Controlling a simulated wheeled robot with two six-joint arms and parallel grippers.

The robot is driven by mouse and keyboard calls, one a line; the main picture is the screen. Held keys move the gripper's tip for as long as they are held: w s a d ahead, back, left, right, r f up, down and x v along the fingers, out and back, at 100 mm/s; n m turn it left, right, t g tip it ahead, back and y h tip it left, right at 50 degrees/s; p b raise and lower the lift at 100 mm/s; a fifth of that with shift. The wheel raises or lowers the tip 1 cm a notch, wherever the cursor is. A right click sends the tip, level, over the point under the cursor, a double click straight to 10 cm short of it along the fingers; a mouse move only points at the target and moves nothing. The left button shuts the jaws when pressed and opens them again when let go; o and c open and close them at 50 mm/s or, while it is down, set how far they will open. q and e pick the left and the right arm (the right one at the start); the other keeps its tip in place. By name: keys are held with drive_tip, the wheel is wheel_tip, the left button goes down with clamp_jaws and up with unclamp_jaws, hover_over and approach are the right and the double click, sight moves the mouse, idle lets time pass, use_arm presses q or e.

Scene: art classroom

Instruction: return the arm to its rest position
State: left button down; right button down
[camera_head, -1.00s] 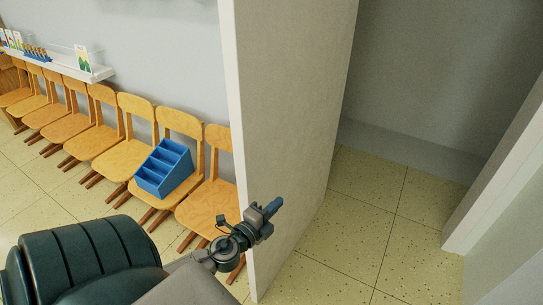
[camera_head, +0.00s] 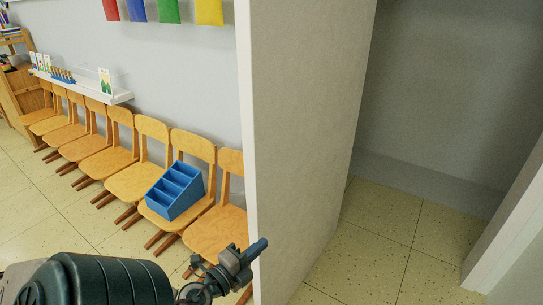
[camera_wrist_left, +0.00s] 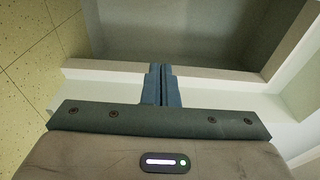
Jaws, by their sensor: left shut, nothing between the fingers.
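My left gripper (camera_head: 257,247) shows at the lower middle of the head view, in front of the near face of a light wall panel. Its two blue fingers also show in the left wrist view (camera_wrist_left: 161,82), closed together with nothing between them. My left arm comes in from the bottom left, and its lower part is cut off by the frame edge. My right gripper is not in either view.
A wall panel (camera_head: 300,140) stands close by the gripper. To its right is an alcove with a tiled floor (camera_head: 385,235). Wooden chairs (camera_head: 110,160) line the wall at left; a blue compartment box (camera_head: 175,190) sits on one. A white shelf (camera_head: 110,97) hangs above.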

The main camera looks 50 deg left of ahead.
use_arm(q)
drive_tip(key=shift+s+d, duration=0.1)
drive_tip(key=s+a+f+n+g+y, duration=0.1)
drive_tip(key=s+a+f+n+g, duration=0.25)
drive_tip(key=f, duration=0.75)
drive_tip(key=s+a+f+n+g+y, duration=0.25)
drive_tip(key=a+f, duration=0.25)
drive_tip(key=f, duration=0.6)
drive_tip(key=s+a+f+n+g+y, duration=0.1)
drive_tip(key=s+a+f+n+g, duration=0.3)
drive_tip(key=f, duration=0.8)
drive_tip(key=s+d+f+n+g+h, duration=0.15)
drive_tip(key=s+f, duration=0.25)
drive_tip(key=f, duration=0.4)
drive_tip(key=s+d+f+n+g+h, duration=0.1)
drive_tip(key=s+d+f+g, duration=0.15)
drive_tip(key=f, duration=0.45)
drive_tip(key=s+d+f+n+g+h, duration=0.1)
drive_tip(key=s+d+f+n, duration=0.1)
drive_tip(key=s+d+f, duration=0.3)
drive_tip(key=s+d+f+n+g+h, duration=0.1)
drive_tip(key=s+d+f, duration=0.5)
drive_tip(key=d, duration=0.6)
drive_tip(key=shift+s+f+n+g+h, duration=0.15)
drive_tip(key=shift+f+n+g+h, duration=0.25)
drive_tip(key=shift+f+n, duration=0.25)
